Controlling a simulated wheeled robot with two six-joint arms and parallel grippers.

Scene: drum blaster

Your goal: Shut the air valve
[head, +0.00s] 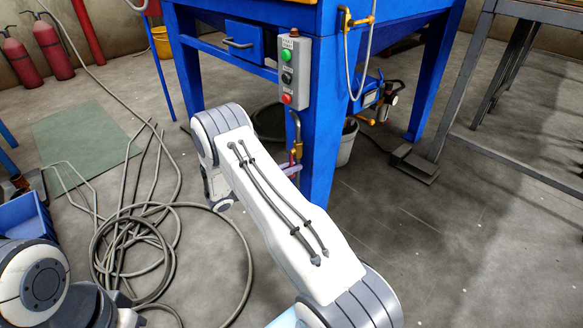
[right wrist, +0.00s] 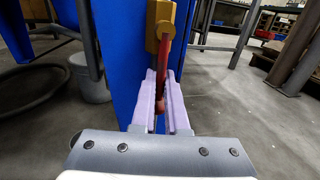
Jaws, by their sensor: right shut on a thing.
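The air valve has a brass body (right wrist: 160,22) and a red lever (right wrist: 168,58). In the right wrist view the lever runs down from the brass body between the lilac fingers of my right gripper (right wrist: 161,103). The gripper is shut on the lever. In the head view my right arm hides much of the gripper (head: 291,170). My left gripper is not in view.
The blue machine leg (head: 322,150) stands right beside my right gripper. A grey button box (head: 296,72) hangs above it. A grey bucket (head: 347,143) stands behind the leg. Coiled hose (head: 120,245) lies on the floor at the left. Floor at the right is mostly clear.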

